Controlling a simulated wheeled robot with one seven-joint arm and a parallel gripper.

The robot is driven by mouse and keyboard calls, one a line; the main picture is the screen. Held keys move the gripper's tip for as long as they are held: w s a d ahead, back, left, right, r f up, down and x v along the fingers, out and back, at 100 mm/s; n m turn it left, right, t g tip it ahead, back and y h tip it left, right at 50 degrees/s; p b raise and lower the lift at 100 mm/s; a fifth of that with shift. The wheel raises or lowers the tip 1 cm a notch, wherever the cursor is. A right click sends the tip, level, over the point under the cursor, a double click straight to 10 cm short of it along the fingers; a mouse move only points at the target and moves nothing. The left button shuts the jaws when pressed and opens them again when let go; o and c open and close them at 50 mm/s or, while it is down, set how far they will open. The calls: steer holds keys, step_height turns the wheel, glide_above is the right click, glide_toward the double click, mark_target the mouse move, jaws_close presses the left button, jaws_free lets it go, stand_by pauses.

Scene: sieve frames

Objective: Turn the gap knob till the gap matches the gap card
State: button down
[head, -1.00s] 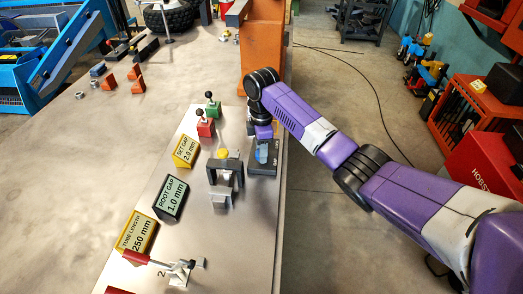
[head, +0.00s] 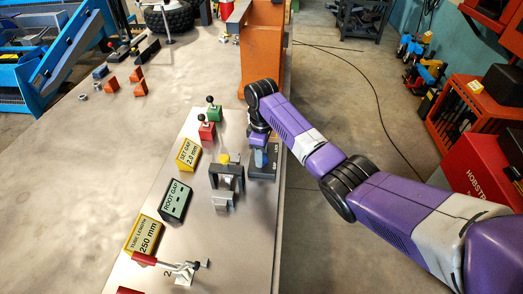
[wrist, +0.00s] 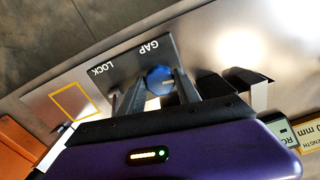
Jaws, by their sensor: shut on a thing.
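The blue gap knob (wrist: 158,79) sits on a dark panel (wrist: 120,68) lettered GAP and LOCK. My gripper (wrist: 160,84) is shut on the knob, one finger on each side of it. In the head view the knob (head: 259,158) shows below my gripper (head: 259,146), partly hidden by it. The yellow gap card (head: 188,156) reads SET GAP 2.0 mm. The dark green ROOT GAP display (head: 175,201) shows dashes instead of a number. A grey clamp fixture (head: 225,180) with a yellow top stands left of the panel.
A yellow TUBE LENGTH 250 mm card (head: 145,236) and a red-handled toggle clamp (head: 180,270) stand nearer on the plate. Red (head: 207,131) and green (head: 214,113) blocks with black ball levers stand farther back. An orange post (head: 262,55) rises behind my arm.

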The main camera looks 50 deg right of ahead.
steer(key=m+p, duration=0.2)
steer(key=m, duration=0.2)
steer(key=shift+a+r+m, duration=0.1)
steer(key=shift+r+m, duration=0.05)
steer(key=shift+m, duration=0.15)
steer(key=shift+w+m+p, duration=0.1)
steer(key=shift+m+p, duration=0.85)
steer(key=shift+m, duration=0.95)
steer(key=c, duration=0.9)
jaws_free()
steer(key=shift+o, duration=0.2)
steer(key=shift+r+b, duration=0.35)
steer(key=shift+r, duration=3.45)
